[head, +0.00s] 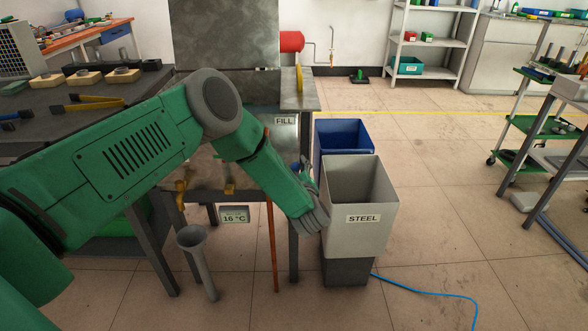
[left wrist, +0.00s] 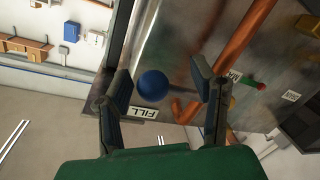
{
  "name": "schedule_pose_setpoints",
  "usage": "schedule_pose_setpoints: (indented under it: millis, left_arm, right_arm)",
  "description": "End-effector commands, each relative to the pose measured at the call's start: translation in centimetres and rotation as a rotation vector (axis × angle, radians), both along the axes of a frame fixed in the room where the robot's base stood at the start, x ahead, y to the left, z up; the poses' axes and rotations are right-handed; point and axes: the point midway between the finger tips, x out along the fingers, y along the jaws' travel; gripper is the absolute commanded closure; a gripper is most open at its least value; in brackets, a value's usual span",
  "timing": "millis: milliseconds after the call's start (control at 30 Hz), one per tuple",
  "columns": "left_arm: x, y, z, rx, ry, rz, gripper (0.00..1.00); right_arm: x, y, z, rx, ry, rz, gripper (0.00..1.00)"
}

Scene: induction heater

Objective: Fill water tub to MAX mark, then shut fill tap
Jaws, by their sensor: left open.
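The metal tub (head: 268,108) stands in the centre of the head view, its inside and water level hidden. A FILL label (head: 285,121) is on its side and also shows in the left wrist view (left wrist: 147,113). In the left wrist view a round blue knob (left wrist: 153,85) is beside that label. My left gripper (head: 306,172) is at the tub's right side, partly hidden by its own wrist. In the wrist view its open fingers (left wrist: 163,88) flank the blue knob with gaps on both sides. My right gripper is not in view.
A grey STEEL bin (head: 361,185) and a blue bin (head: 343,132) stand close to the right of my left wrist. A copper pipe (left wrist: 245,38) and a red-tipped lever (left wrist: 258,85) are close to the right finger.

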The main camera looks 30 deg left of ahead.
Motion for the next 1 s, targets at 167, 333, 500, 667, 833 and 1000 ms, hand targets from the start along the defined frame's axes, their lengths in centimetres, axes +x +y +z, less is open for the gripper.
schedule_pose_setpoints:
  millis: [167,333,500,667,833,1000]
  left_arm:
    - [-1.4,-1.4,0.2,-0.003,0.001,-0.004,0.49]
    - [-4.3,-3.6,0.4,-0.003,0.003,-0.005,0.49]
    - [-7.0,-5.6,0.7,-0.001,0.001,-0.003,0.49]
    - [-8.6,-6.9,0.8,-0.002,0.001,0.001,0.49]
    - [-9.2,-7.3,0.9,-0.002,0.0,0.002,0.49]
    - [-9.2,-7.3,0.9,-0.002,-0.001,0.002,0.49]
  right_arm:
    - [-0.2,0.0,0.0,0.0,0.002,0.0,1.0]
    - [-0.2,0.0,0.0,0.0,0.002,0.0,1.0]
    - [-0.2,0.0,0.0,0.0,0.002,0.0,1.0]
    - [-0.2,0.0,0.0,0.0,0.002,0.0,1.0]
    - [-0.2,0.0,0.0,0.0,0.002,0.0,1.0]
    - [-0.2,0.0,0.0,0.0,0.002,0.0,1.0]
